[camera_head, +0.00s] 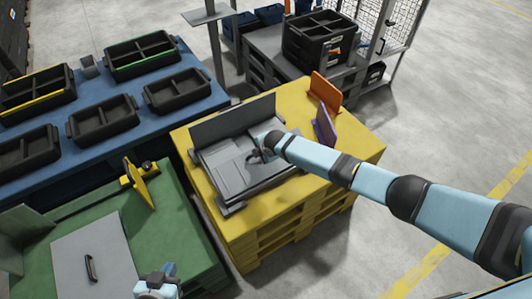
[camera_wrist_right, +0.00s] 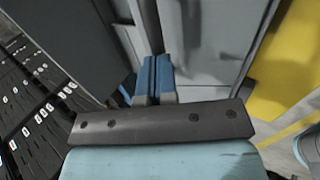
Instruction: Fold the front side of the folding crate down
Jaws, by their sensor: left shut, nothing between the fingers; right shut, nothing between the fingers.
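The grey folding crate (camera_head: 227,170) sits on a yellow pallet-like stand (camera_head: 350,150). Its far long side (camera_head: 235,119) stands upright. The near long side does not stand up; grey panels lie low and flat across the crate, and I cannot tell which panel is which. My right gripper (camera_head: 259,151) reaches in from the right, low over the crate's right part. In the right wrist view its blue fingers (camera_wrist_right: 156,76) are together and empty, close to grey crate panels (camera_wrist_right: 205,45). My left gripper (camera_head: 168,270) is at the bottom edge, shut and empty, away from the crate.
Orange (camera_head: 326,91) and purple (camera_head: 325,125) panels stand on the yellow stand's right. A green table (camera_head: 185,235) with a grey lid and a yellow upright piece (camera_head: 139,185) is at lower left. A blue table with several black trays lies behind. A black crate (camera_head: 318,40) stands farther back.

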